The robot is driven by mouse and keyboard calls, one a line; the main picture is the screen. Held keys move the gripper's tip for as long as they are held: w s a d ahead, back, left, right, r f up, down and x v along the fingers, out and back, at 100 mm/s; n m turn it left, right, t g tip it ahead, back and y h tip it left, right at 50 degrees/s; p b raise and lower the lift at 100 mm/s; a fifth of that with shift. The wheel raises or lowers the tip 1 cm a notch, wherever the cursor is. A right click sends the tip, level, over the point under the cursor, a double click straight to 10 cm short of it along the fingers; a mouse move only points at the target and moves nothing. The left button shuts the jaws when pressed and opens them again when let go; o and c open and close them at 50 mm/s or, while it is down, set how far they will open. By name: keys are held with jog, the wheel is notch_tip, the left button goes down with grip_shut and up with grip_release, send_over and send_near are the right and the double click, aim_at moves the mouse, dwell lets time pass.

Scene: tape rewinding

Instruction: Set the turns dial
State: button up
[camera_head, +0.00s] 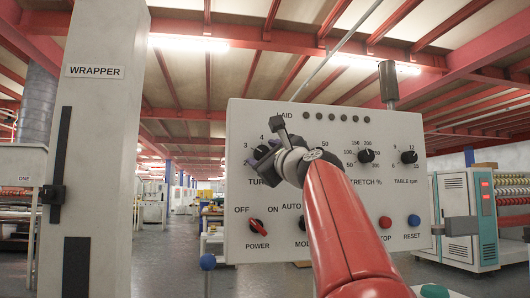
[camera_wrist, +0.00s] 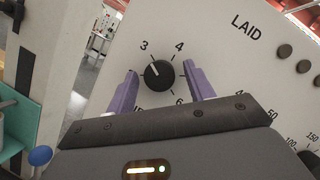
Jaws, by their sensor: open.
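The turns dial (camera_wrist: 159,75) is a round black knob with a white mark, on a light grey panel (camera_wrist: 235,75). In the wrist view its mark points to the upper left, on the side of the printed 3. My gripper (camera_wrist: 160,68) is open, with one purple finger on each side of the knob and a visible gap at both sides. In the head view my gripper (camera_head: 268,152) is at the panel's left part and hides most of the dial and its label.
Other knobs share the panel: the power knob (camera_head: 256,225) below, the stretch knob (camera_head: 366,156) and the table knob (camera_head: 409,157) to the right. A red button (camera_head: 385,222) and a blue button (camera_head: 413,220) sit lower right. A grey wrapper column (camera_head: 95,150) stands left.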

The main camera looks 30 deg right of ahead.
jog(key=shift+c, duration=0.3)
jog(key=c, duration=0.9)
jog(key=shift+n, duration=0.4)
jog(key=n+p, duration=0.1)
jog(key=n, duration=0.1)
jog(key=n+g+y+p, duration=0.1)
jog(key=n, duration=0.1)
jog(key=n+g+y+p, duration=0.1)
jog(key=n+p, duration=0.1)
jog(key=shift+d+r, duration=0.15)
jog(key=shift+r, duration=0.15)
jog(key=n+g, duration=0.1)
jog(key=n, duration=0.1)
jog(key=shift+n+p, duration=0.4)
jog(key=shift+n+g, duration=0.6)
jog(key=shift+n, duration=0.8)
